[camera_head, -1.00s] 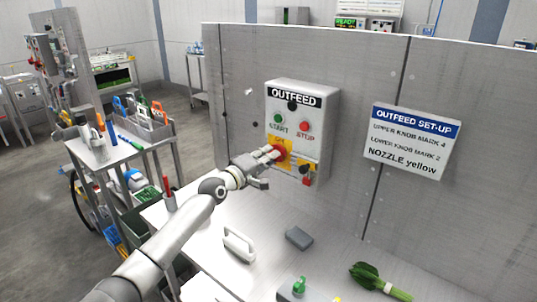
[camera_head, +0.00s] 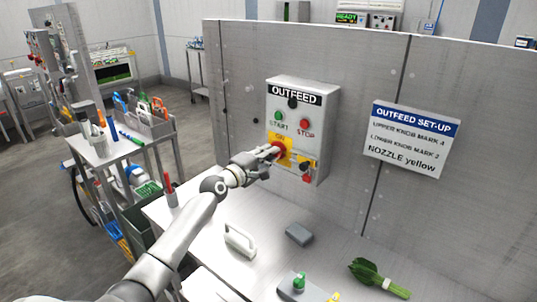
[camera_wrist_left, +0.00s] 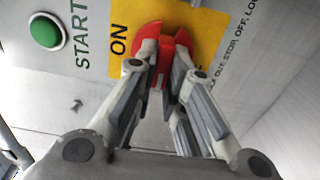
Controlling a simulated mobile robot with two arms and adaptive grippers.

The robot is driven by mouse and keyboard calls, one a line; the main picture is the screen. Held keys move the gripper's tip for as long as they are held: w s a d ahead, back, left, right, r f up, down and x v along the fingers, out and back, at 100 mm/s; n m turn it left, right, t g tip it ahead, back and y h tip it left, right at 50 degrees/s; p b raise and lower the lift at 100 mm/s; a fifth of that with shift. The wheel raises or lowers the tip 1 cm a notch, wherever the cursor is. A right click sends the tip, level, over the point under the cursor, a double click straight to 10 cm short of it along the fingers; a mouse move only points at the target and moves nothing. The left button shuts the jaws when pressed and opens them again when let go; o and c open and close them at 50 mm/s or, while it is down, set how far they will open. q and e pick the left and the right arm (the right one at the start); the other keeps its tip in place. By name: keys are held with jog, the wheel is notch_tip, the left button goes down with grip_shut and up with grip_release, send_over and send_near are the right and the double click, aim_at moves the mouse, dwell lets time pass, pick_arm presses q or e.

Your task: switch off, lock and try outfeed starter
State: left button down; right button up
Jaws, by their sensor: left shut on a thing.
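The grey OUTFEED starter box (camera_head: 329,120) is on the upright steel panel. It has a green START button (camera_head: 278,116), a red STOP button (camera_head: 305,124) and a red rotary handle (camera_head: 281,147) on a yellow plate. My left gripper (camera_head: 271,151) is shut on the handle. In the left wrist view the fingers (camera_wrist_left: 162,65) are on both sides of the red handle (camera_wrist_left: 148,33), by the word ON; they hide part of it. A red item (camera_head: 307,178), perhaps a padlock, is at the box's lower right. My right gripper is not in view.
An OUTFEED SET-UP sign (camera_head: 411,138) is on the panel to the right. On the bench below lie a grey block (camera_head: 299,235), a white handled item (camera_head: 240,241), a green-topped item (camera_head: 298,284) and leafy greens (camera_head: 375,275). A tool cart (camera_head: 120,148) stands left.

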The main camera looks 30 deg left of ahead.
pick_arm(q)
jog(key=c, duration=1.5)
grip_release()
jog(key=s+a, duration=0.1)
jog(key=s, duration=1.1)
jog(key=shift+f, duration=0.1)
